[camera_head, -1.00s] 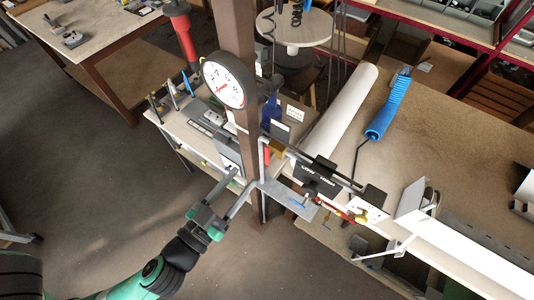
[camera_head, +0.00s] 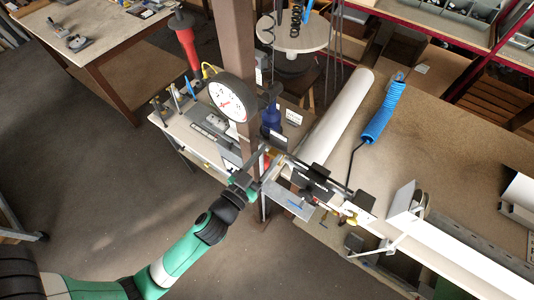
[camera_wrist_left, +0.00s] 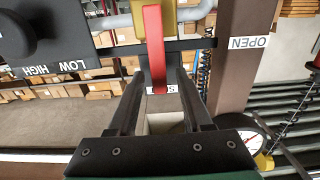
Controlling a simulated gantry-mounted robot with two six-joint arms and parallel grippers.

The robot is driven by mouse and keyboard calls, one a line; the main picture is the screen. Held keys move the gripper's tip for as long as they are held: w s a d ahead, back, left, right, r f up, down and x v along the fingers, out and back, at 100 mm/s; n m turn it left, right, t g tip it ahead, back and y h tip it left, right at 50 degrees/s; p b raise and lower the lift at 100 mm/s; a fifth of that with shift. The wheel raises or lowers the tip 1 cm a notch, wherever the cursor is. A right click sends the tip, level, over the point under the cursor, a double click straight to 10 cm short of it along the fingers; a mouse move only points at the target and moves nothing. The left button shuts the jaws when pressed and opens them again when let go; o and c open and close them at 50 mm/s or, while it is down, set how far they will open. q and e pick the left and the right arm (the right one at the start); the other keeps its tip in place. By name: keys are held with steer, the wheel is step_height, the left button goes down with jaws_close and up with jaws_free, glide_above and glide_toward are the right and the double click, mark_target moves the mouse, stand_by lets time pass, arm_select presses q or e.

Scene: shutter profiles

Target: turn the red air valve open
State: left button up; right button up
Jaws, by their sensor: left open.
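The red valve lever (camera_wrist_left: 154,50) hangs down from a brass valve body (camera_wrist_left: 128,34) on a grey pipe in the left wrist view. My left gripper (camera_wrist_left: 158,84) is open, with a finger on each side of the lever's lower end; I cannot tell whether either touches it. In the camera_head view my left gripper (camera_head: 268,162) reaches up to the valve beside the brown post, and the lever is mostly hidden there. An "OPEN" label (camera_wrist_left: 250,42) is on the post, right of the lever. Another label behind the lever is partly hidden. My right gripper is not in view.
A round dial gauge (camera_head: 232,98) is on the brown post (camera_head: 236,40). A black unit with a knob (camera_wrist_left: 40,35), marked LOW and HIGH, is left of the lever. A workbench (camera_head: 440,130) with a blue coiled hose (camera_head: 384,112) stands at right.

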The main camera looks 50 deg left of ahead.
arm_select(q)
steer(key=shift+c, duration=0.3)
jaws_close()
stand_by(1.1)
